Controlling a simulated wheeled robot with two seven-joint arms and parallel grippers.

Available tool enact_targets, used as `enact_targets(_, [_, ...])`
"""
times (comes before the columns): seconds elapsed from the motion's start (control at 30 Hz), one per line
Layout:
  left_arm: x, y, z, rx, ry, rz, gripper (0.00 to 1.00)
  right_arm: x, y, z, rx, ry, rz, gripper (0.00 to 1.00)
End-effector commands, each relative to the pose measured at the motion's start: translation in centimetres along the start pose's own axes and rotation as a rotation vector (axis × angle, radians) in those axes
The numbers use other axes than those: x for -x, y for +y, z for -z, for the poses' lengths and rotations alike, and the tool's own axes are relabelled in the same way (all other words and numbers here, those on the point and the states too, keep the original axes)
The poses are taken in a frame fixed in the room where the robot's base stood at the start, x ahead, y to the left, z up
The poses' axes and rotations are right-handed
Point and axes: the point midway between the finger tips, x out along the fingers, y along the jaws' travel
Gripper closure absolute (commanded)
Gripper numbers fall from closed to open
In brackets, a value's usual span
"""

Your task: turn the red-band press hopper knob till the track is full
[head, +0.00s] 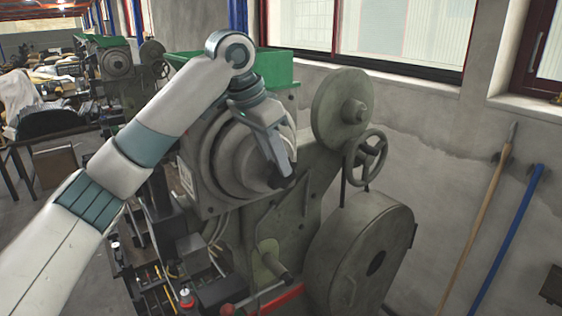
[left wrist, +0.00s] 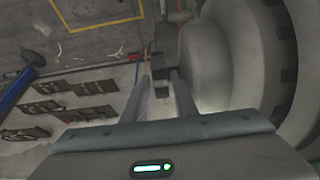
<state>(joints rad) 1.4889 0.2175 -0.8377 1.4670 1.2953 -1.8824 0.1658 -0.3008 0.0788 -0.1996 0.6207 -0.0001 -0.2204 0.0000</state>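The front press (head: 255,225) is grey-green, with a red band (head: 285,301) low on its front. Its round grey hopper drum (head: 215,165) sits below a green hopper bin (head: 278,68). My left gripper (head: 284,176) is at the drum's face, partly hiding it. The small dark hopper knob (left wrist: 160,76) lies between the two fingertips in the left wrist view and appears to fill the gap between them. Its turn angle cannot be read. The arm hides part of the press; how full the track is cannot be made out. My right gripper is not in view.
A handwheel (head: 366,157) and a large flywheel cover (head: 362,262) stand right of the drum. A wooden pole (head: 482,215) and a blue pole (head: 506,240) lean on the wall. Another press (head: 117,65) stands behind, with cluttered tables (head: 50,135) at left.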

Motion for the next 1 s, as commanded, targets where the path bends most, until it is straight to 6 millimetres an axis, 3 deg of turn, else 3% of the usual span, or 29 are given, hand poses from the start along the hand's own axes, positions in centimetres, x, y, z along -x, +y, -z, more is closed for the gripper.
enact_targets(0.3, [-2.9,0.0,0.0,0.0,0.0,0.0,0.75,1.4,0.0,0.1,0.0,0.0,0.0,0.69])
enact_targets(0.63, [-3.2,0.0,0.0,-0.001,0.001,0.0,0.75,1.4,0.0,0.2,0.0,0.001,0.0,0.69])
enact_targets(0.77, [-3.2,0.0,0.0,0.0,0.001,0.0,1.0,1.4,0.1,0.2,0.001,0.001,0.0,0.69])
enact_targets(1.0, [-3.2,0.0,0.0,0.0,0.006,0.0,1.0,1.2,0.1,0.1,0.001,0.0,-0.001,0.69])
